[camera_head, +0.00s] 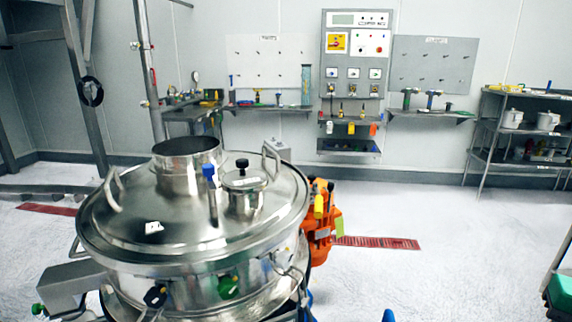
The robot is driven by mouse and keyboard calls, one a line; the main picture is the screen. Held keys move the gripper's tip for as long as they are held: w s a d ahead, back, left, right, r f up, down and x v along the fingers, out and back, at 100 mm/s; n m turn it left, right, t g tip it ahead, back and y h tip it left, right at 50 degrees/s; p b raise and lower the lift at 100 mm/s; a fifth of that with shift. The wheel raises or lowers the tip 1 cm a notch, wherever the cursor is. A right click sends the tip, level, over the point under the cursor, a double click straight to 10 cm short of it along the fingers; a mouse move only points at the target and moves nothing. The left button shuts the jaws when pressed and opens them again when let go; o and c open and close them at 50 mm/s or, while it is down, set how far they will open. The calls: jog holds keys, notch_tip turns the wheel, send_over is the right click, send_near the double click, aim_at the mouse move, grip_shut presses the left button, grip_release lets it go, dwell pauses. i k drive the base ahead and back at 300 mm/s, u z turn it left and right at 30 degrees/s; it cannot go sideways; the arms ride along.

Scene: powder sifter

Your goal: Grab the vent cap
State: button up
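A large round steel sifter (140,215) fills the lower left of the head view. On the right of its lid stands a small steel port with a flat, round cap (245,177) and a black knob on top. This looks like the vent cap, and it sits on the port. A wide, open steel collar (187,168) rises to its left, and a blue-topped handle (210,180) stands between them. My gripper is not in view.
An orange motor (325,222) is at the sifter's right. A control panel (356,58) and shelves line the back wall; a rack (520,130) stands far right.

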aim_at(242, 178)
jog(key=u, duration=1.35)
jog(key=k, duration=1.5)
jog(key=z, duration=0.3)
jog(key=i, duration=1.15)
jog(key=u, duration=0.05)
